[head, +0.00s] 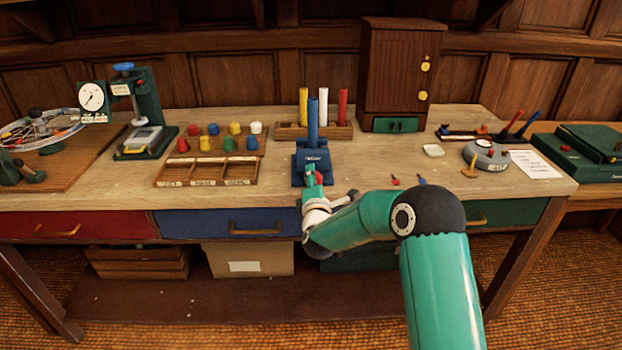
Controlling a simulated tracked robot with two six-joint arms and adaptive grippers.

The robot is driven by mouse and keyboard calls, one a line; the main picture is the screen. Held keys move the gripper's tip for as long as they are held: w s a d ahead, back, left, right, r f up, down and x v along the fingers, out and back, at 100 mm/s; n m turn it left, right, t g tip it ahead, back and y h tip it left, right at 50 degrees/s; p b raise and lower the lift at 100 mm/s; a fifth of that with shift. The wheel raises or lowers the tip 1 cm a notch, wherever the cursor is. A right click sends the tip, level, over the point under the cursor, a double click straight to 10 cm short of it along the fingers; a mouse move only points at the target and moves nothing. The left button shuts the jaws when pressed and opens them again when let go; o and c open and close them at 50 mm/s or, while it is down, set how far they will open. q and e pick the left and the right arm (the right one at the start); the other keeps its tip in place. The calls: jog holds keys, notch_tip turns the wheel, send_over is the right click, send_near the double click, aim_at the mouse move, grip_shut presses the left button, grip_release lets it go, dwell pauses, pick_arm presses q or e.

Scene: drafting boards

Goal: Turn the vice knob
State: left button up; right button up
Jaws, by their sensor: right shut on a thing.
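The blue vice (312,158) stands upright near the front edge of the bench, at the middle of the head view. A blue rod (313,120) stands upright in its top. My right gripper (311,181) is at the front of the vice, low down, and is shut on the vice knob. The knob itself is mostly hidden by the gripper, so its angle cannot be told. My right arm reaches in from the lower right. My left gripper is not in view.
Behind the vice, a wooden rack (290,131) holds white and red rods. A divided tray (207,172) with coloured pegs behind it is to the left. A wooden cabinet (392,75) stands behind right. Small red and blue pieces lie on the bench right of the vice.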

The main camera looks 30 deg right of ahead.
jog(key=shift+a+n, duration=0.2)
jog(key=shift+n, duration=0.3)
jog(key=o, duration=1.2)
jog(key=shift+w+f, duration=0.1)
jog(key=shift+w, duration=0.05)
jog(key=shift+c, duration=0.2)
jog(key=shift+d, duration=0.1)
jog(key=shift+s, duration=0.2)
jog(key=v, duration=0.7)
jog(key=shift+s+a, duration=0.3)
